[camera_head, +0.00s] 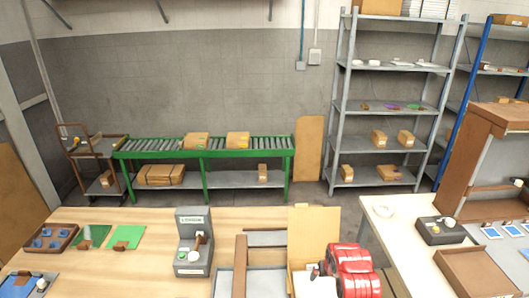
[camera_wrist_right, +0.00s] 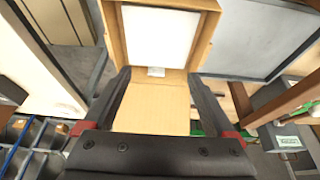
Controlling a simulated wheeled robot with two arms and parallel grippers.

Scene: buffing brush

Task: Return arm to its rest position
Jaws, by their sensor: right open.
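My right arm (camera_head: 355,272) is red and shows at the bottom of the head view, right of centre, over the wooden table. In the right wrist view my right gripper (camera_wrist_right: 160,80) has its two dark fingers wide apart with nothing held between them. An open cardboard box (camera_wrist_right: 209,30) with a pale inside lies beyond the fingers, its flap between them in the picture. The box's raised flap (camera_head: 316,232) also shows in the head view, just behind my right arm. My left gripper is not in view.
A grey device (camera_head: 193,255) stands on the wooden table (camera_head: 150,262). A brown tray (camera_head: 44,238) and green mats (camera_head: 127,237) lie at left. A white table (camera_head: 385,225) with a black box (camera_head: 440,231) is at right. A green roller conveyor (camera_head: 205,152) and shelves (camera_head: 385,105) stand behind.

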